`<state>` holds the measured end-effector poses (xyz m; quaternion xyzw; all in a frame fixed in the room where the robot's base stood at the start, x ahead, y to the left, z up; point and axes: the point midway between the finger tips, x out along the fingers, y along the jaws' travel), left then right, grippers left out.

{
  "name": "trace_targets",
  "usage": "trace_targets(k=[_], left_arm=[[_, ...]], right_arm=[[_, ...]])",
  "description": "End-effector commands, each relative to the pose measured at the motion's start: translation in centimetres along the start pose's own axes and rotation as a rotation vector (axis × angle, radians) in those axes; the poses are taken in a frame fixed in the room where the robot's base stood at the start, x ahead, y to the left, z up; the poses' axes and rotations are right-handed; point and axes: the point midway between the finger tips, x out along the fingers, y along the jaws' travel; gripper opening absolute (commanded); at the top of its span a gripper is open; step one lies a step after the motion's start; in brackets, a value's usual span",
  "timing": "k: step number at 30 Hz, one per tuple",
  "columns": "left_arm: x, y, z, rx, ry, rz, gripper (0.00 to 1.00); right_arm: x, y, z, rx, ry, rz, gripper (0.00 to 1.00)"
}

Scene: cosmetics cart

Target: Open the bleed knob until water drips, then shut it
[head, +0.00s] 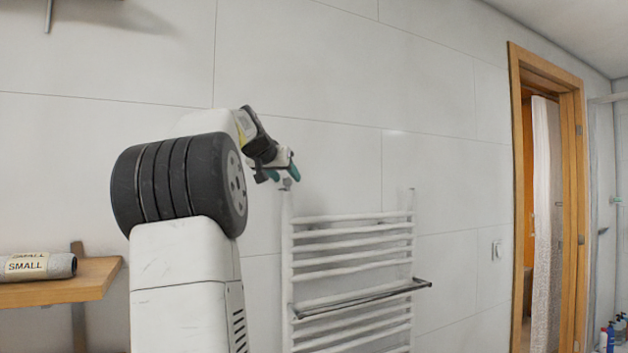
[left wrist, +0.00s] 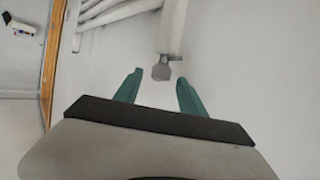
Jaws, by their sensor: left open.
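The bleed knob (head: 287,183) is a small grey piece at the top of the left upright of the white towel radiator (head: 289,262). In the left wrist view the knob (left wrist: 161,72) sits at the end of the white upright (left wrist: 172,28), ahead of the fingertips and between their lines. My left gripper (head: 283,176) is at the knob in the head view. In the left wrist view its two green fingers (left wrist: 157,88) are apart with nothing between them. I see no water. My right gripper is not in view.
A dark rail (head: 362,297) sticks out from the radiator's front. A wooden shelf (head: 60,292) with a rolled grey towel (head: 38,266) is at the left. A wood-framed doorway (head: 514,200) stands at the right. The wall above the radiator is bare.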

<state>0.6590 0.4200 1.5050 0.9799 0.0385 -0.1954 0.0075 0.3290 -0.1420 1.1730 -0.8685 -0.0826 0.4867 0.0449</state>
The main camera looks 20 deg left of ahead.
Motion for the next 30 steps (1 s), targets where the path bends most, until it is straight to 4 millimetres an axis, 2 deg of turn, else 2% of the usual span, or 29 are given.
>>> trace_targets(k=[1,6,15,22,23,30], left_arm=[[0.8,0.0,0.0,-0.001,0.0,0.001,0.48],[2.2,0.0,0.0,0.0,0.0,0.0,0.48],[2.4,0.0,-0.1,0.0,0.001,0.0,0.48],[2.4,0.0,0.0,0.0,0.001,0.0,0.03],[2.4,0.0,0.0,0.0,0.001,0.0,0.0],[2.4,0.1,0.0,-0.004,0.001,-0.007,0.0]], right_arm=[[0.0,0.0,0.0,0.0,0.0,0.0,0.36],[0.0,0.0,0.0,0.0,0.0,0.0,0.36],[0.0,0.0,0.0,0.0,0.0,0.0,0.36],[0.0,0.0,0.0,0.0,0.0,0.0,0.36],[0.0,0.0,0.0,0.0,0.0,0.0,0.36],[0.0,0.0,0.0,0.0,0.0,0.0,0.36]])
